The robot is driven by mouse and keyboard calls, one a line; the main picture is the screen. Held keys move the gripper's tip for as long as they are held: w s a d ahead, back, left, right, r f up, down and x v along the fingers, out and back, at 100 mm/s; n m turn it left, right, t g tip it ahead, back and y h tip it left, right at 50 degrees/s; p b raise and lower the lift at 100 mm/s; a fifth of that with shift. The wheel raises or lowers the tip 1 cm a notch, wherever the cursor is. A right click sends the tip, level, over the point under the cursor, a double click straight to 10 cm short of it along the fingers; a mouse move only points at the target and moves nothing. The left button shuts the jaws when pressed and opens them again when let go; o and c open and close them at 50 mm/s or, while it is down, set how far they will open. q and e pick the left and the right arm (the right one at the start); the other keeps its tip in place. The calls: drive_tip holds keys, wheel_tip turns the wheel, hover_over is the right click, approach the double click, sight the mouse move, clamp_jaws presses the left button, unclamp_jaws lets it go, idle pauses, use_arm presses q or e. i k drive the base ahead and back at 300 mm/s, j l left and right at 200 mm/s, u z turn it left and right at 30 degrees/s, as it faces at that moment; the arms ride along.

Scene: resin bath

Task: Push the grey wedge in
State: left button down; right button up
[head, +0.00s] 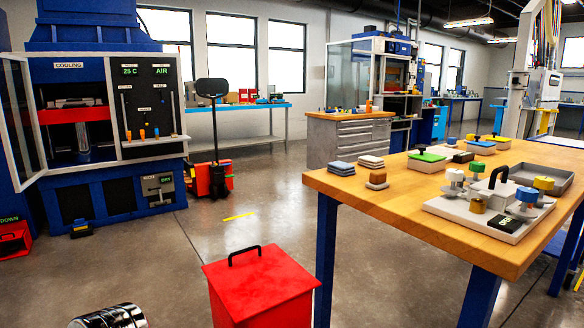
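I cannot pick out a grey wedge with certainty. The blue cooling cabinet (105,190) stands at the left with its glass door (18,120) swung open. Inside its opening, a dark grey piece (75,103) lies above a red front bar (76,115); its shape is too small to tell. On the wooden workbench (350,188) at the right, a light grey plate (455,212) carries several knobs, a black handle (498,178) and a black block marked OPEN (503,223). Neither of my grippers shows in the head view.
A red box (262,285) with a black handle stands on the floor in front. A ribbed silver cylinder (110,318) shows at the bottom left edge. A red pallet jack (212,175) stands right of the cabinet. The floor between cabinet and workbench is mostly clear.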

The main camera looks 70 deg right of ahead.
sight(460, 185)
drive_tip(key=z, duration=0.45)
drive_tip(key=i+z, duration=0.1)
drive_tip(key=z, duration=0.35)
drive_tip(key=j+z, duration=0.1)
drive_tip(key=z, duration=0.75)
drive_tip(key=i+j+z, duration=0.1)
drive_tip(key=z, duration=0.35)
drive_tip(key=j+z, duration=0.1)
drive_tip(key=z, duration=0.35)
